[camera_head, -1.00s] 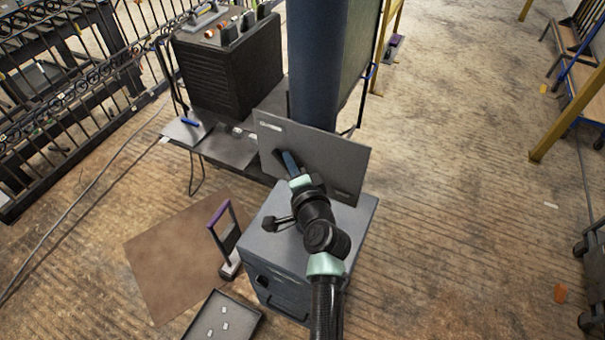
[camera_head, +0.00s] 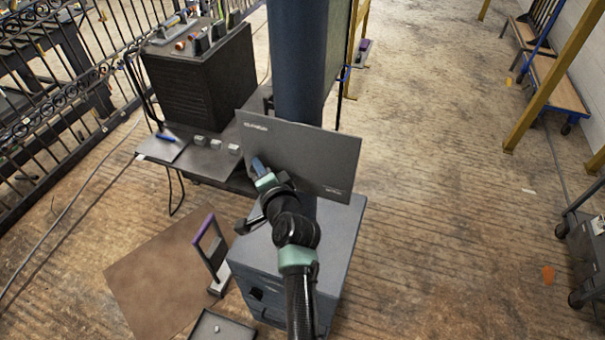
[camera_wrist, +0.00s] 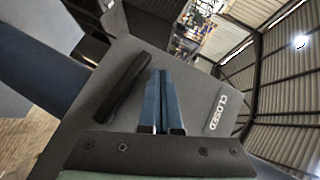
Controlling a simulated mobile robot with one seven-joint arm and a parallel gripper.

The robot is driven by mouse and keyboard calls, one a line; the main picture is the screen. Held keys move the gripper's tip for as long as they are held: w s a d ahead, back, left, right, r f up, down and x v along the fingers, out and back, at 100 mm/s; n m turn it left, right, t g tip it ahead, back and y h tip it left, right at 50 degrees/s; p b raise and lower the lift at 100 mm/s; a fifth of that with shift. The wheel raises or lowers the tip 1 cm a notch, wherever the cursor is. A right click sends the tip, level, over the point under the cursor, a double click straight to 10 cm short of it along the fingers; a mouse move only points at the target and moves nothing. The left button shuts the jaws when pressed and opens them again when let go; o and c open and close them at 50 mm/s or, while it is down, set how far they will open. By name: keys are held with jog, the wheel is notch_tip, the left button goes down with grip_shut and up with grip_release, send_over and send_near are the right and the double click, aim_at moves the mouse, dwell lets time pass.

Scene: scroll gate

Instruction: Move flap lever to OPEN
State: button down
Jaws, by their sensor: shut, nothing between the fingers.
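A grey panel (camera_head: 325,150) stands tilted behind a blue-grey cabinet, with a small light label at its upper left and another at its lower right. In the wrist view the panel (camera_wrist: 200,80) bears the word CLOSED. A black bar, seemingly the flap lever (camera_wrist: 125,88), lies slanted across the panel, left of my gripper (camera_wrist: 167,72). The blue fingers are shut together and empty, pointing at the panel beside the bar. I cannot tell whether they touch it. In the head view my gripper (camera_head: 258,165) is at the panel's left part, and the lever cannot be made out.
The cabinet (camera_head: 340,245) stands below the panel, and a thick dark blue column (camera_head: 300,60) rises behind it. A purple-topped handle frame (camera_head: 212,250) and a tray (camera_head: 230,330) are at lower left. A side shelf (camera_head: 200,160) is behind left.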

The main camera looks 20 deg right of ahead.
jog(key=shift+w+f, duration=0.1)
jog(key=shift+f, duration=0.05)
dwell(0.3)
notch_tip(320, 180, up, 5)
jog(key=p, duration=0.3)
jog(key=shift+d+p, duration=0.1)
jog(key=shift+p, duration=0.25)
jog(key=s+a+r+b, duration=0.1)
jog(key=s+a+r, duration=0.2)
jog(key=s+r, duration=0.3)
jog(key=shift+s+a, duration=0.15)
jog(key=shift+a, duration=0.2)
